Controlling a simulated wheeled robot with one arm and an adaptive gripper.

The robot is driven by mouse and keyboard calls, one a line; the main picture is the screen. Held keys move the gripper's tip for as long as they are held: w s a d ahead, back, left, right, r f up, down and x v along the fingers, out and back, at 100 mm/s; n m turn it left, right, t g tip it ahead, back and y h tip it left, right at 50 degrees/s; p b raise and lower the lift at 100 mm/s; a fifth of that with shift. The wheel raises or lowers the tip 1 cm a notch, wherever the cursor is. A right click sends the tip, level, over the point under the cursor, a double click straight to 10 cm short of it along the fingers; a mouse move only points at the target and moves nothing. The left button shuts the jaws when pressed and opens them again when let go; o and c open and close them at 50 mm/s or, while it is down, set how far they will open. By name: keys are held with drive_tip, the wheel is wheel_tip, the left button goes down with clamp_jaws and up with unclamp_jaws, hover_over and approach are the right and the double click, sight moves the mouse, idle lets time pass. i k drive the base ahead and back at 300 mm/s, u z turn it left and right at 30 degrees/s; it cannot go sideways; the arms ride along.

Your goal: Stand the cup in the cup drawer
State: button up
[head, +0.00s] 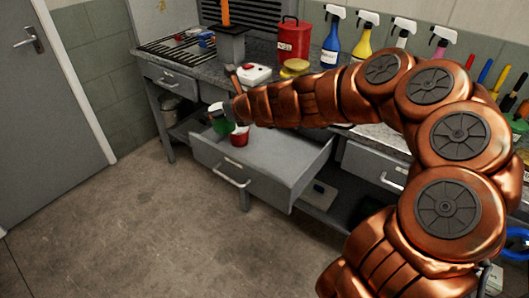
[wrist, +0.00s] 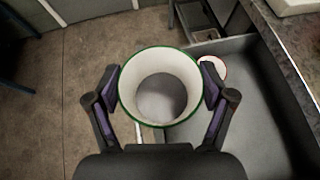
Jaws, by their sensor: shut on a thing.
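The cup (wrist: 129,95) has a green rim and a pale inside; in the head view it shows as a green cup (head: 219,127). My gripper (wrist: 161,72) is shut on it, one finger on each side, with the cup's mouth facing the wrist camera. In the head view my gripper (head: 222,110) is over the left part of the open drawer (head: 270,165). The cup looks upright and above the drawer floor; the exact gap cannot be told. A red cup (head: 239,137) stands in the drawer close to the held cup, and its rim shows in the wrist view (wrist: 220,68).
The worktop above the drawer holds a red canister (head: 292,40), a white box (head: 254,73), a yellow item (head: 295,67) and several spray bottles (head: 331,45). The drawer's right part (wrist: 255,125) is bare. Open floor (head: 120,230) lies in front.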

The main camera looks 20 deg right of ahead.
sight(291, 164)
drive_tip(key=u, duration=0.45)
drive_tip(key=k, duration=0.5)
drive_tip(key=u, duration=1.1)
drive_tip(key=i, duration=1.25)
drive_tip(key=z, duration=0.7)
